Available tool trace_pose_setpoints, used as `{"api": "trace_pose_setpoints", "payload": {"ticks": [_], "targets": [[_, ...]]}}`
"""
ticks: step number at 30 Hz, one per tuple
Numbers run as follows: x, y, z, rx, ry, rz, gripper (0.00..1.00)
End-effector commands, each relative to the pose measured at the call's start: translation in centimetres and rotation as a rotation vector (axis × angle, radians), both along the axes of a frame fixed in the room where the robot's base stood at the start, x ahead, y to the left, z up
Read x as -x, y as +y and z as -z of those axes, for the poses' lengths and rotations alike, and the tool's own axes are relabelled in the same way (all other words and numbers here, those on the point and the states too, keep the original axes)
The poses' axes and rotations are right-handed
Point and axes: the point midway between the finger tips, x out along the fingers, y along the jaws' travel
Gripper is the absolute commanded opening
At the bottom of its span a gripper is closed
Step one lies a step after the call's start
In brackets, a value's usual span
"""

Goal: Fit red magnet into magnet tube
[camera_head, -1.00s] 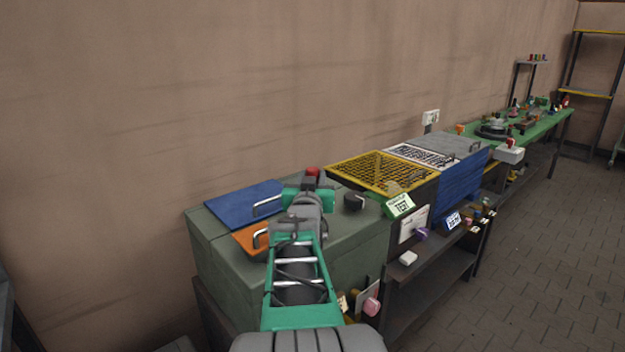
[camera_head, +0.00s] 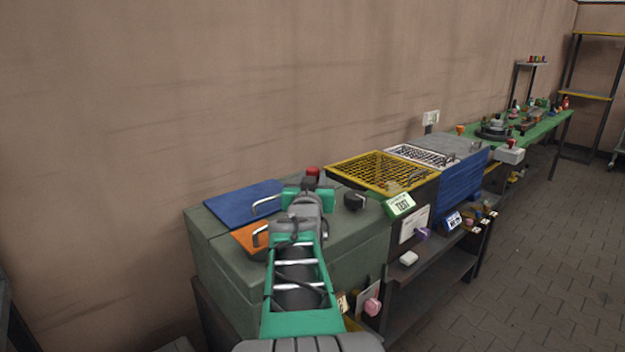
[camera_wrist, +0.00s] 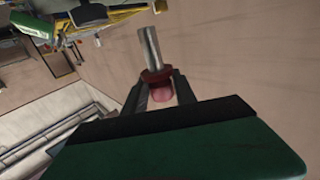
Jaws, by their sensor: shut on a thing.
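My gripper (camera_head: 309,187) is above the green-grey cabinet, at the end of my green arm. In the wrist view its two dark fingers (camera_wrist: 160,88) are shut on the red magnet (camera_wrist: 156,76). The magnet has a red collar and knob, with a bare silver cylinder (camera_wrist: 149,46) sticking out beyond the fingers. In the head view a red cap (camera_head: 312,171) shows just past the fingers, and the rest is hidden by my gripper. I cannot pick out the magnet tube for certain in either view.
The green-grey cabinet (camera_head: 222,262) carries a blue lid (camera_head: 235,199), an orange lid (camera_head: 246,238) and a black knob (camera_head: 354,201). To the right are a yellow-framed grate (camera_head: 350,172), a blue box (camera_head: 462,180) and a green bench (camera_head: 545,124). Open floor lies at right.

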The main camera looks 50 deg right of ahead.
Motion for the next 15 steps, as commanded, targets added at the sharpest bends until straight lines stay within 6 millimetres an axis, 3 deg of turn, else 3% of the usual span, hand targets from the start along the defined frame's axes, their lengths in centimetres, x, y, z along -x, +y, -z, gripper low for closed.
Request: {"api": "trace_pose_setpoints", "payload": {"ticks": [15], "targets": [[0.0, 0.0, 1.2, 0.002, -0.001, 0.0, 0.0]]}}
